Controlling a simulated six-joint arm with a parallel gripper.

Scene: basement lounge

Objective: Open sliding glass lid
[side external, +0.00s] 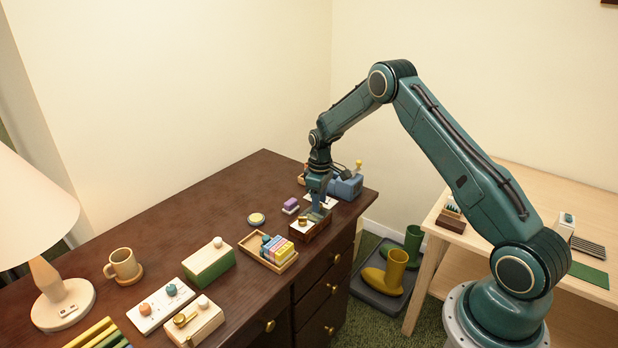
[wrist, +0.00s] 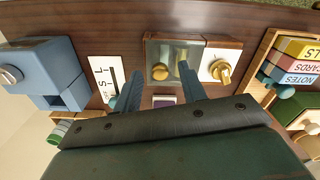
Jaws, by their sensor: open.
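A small brown wooden box (side external: 311,234) stands near the desk's front edge in the side view. In the wrist view its top has a greyish glass lid (wrist: 176,47) with a round gold knob (wrist: 160,71). Beside the lid, to the right, is a white panel with a gold dial (wrist: 221,70). My gripper (wrist: 160,68) is open over the box, pointing down. In the wrist view the knob shows between the two fingertips; I cannot tell whether either finger touches it. In the side view my gripper (side external: 318,209) hides part of the box top.
A tray of coloured packets (side external: 268,250) stands close to the box. A blue device (side external: 346,186) stands behind it, and a white card with a slot (wrist: 106,78) lies between them. A purple block (side external: 290,206) and a small round dish (side external: 256,219) are nearby.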

